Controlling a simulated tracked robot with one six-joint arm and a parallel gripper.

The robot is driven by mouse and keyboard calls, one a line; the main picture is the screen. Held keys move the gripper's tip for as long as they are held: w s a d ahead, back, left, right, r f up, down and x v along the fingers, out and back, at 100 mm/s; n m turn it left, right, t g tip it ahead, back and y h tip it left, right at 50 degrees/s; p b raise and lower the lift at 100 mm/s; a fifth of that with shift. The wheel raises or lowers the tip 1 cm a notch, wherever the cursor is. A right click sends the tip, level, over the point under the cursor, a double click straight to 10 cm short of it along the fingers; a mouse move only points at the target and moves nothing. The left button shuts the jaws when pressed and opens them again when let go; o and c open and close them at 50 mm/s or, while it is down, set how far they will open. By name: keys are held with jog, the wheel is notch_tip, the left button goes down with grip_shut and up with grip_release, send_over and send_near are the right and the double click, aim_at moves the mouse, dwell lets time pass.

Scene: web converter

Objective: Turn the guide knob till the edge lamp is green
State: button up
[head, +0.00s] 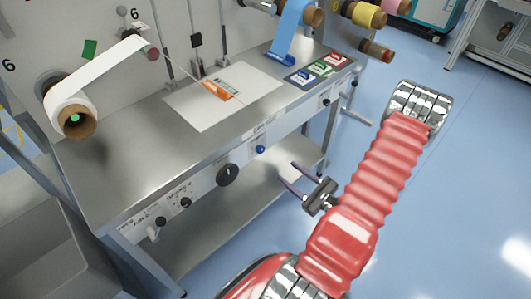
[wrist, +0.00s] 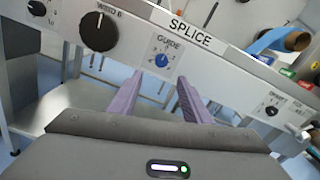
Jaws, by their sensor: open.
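The guide knob (head: 260,149) is a small blue knob on the front rail of the splice table. It also shows in the wrist view (wrist: 162,60), under the word GUIDE, with a dial scale around it. My gripper (head: 290,174) is open and empty, in front of the rail and to the lower right of the knob in the head view. In the wrist view my two purple fingers (wrist: 160,77) point at the knob, which appears just beyond and between their tips. They look apart from it. I cannot make out the edge lamp in either view.
A large black knob (head: 228,174) sits left of the guide knob, with smaller black knobs (head: 186,202) further left. A white sheet with an orange tool (head: 215,90) lies on the steel table (head: 140,130). A lower shelf (head: 240,190) runs underneath. Open blue floor lies right.

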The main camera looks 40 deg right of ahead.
aim_at(262, 151)
jog(key=shift+s+d+f, duration=0.1)
dwell(0.3)
jog(key=shift+w+a, duration=0.2)
jog(key=shift+w, duration=6.75)
jog(key=shift+c, duration=0.4)
jog(key=c, duration=0.9)
jog(key=shift+d, duration=0.15)
jog(key=shift+c, duration=0.3)
